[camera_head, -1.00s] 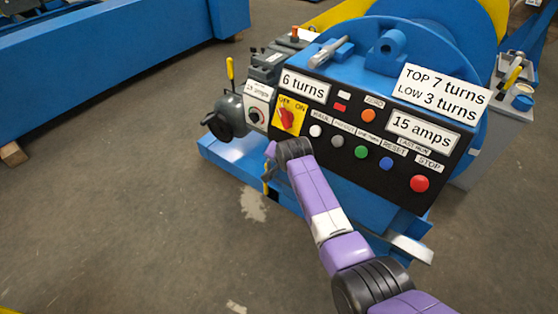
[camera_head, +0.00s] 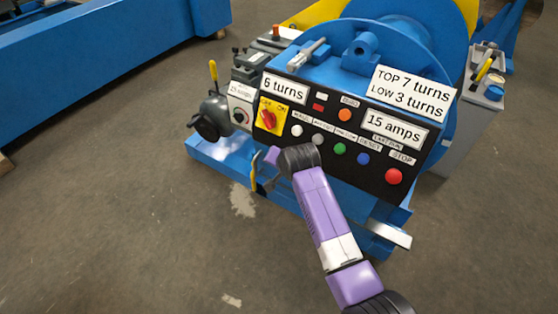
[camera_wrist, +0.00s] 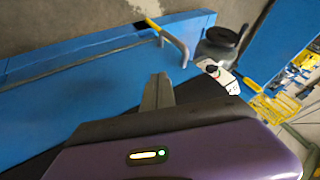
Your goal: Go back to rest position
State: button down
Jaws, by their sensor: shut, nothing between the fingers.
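My gripper (camera_wrist: 158,92) shows in the wrist view with its grey fingers shut together and nothing between them. The fingers point over the blue base of the machine. In the head view my purple arm reaches up from the lower right, and its dark wrist joint is in front of the lower left part of the black control panel (camera_head: 330,160). The fingers cannot be made out clearly in that view.
The panel carries a red rotary switch (camera_head: 268,117) on a yellow plate and a red stop button (camera_head: 393,176). A blue base (camera_head: 215,160) juts out left. Grey floor (camera_head: 110,220) is clear at left.

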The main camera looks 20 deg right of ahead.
jog(key=shift+s+r, duration=0.5)
notch_tip(320, 180, up, 9)
jog(key=w+n+t, duration=0.1)
jog(key=n+t, duration=0.2)
jog(key=t, duration=0.2)
jog(key=s+d+r+n+p, duration=0.1)
jog(key=s+r+p, duration=0.2)
jog(key=s, duration=1.4)
jog(key=s+d+r+n+t+p, duration=0.1)
jog(key=s+r+p, duration=0.3)
jog(key=s, duration=1.3)
jog(key=s+d+r+n+p, duration=0.1)
jog(key=s+r+n+p, duration=0.2)
jog(key=s+r, duration=0.7)
jog(key=s+p, duration=0.1)
jog(key=s, duration=0.7)
jog(key=shift+r+t, duration=0.15)
jog(key=shift+t, duration=0.25)
